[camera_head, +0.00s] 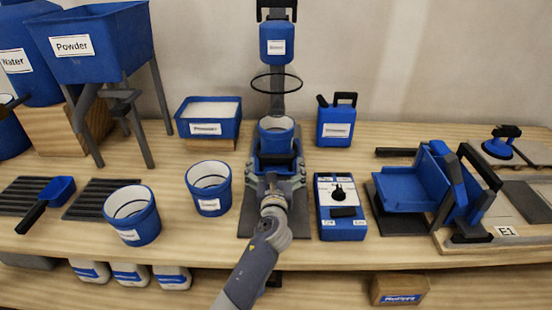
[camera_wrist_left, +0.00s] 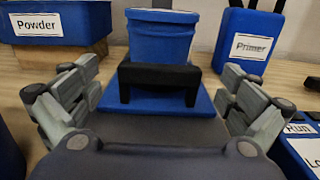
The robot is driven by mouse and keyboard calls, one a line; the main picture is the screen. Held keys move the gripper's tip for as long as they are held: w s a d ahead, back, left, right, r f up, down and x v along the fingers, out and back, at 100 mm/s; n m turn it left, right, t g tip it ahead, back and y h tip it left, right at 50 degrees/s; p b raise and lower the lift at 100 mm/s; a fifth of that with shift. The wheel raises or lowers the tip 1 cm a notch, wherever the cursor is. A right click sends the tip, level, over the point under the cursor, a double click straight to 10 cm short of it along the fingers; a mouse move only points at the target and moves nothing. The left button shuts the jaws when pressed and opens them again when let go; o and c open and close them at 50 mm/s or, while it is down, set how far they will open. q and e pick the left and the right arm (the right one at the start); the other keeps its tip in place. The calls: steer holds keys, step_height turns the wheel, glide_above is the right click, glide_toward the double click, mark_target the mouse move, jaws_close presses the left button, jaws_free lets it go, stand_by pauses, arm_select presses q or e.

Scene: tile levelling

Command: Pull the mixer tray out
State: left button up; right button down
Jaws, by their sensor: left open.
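The blue mixer tray (camera_head: 261,163) sits at the foot of the mixer stand (camera_head: 277,95) and carries a blue bucket (camera_head: 276,138). In the left wrist view the tray (camera_wrist_left: 112,98) shows its front edge, with a black handle (camera_wrist_left: 158,75) standing up in front of the bucket (camera_wrist_left: 162,40). My left gripper (camera_head: 276,175) is open at the tray's front. In the left wrist view its fingers (camera_wrist_left: 160,88) are spread wide on both sides of the handle, clear of it. My right gripper is not in view.
A blue bucket (camera_head: 209,190) stands left of the mixer, and a control box (camera_head: 340,220) stands close on the right. A Primer can (camera_head: 337,122) and a white-filled blue box (camera_head: 209,128) stand behind. A blue tilting holder (camera_head: 405,190) is farther right.

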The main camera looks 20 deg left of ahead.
mark_target(276, 158)
arm_select(q)
steer(key=shift+b+x, duration=0.45)
steer(key=shift+x, duration=1.8)
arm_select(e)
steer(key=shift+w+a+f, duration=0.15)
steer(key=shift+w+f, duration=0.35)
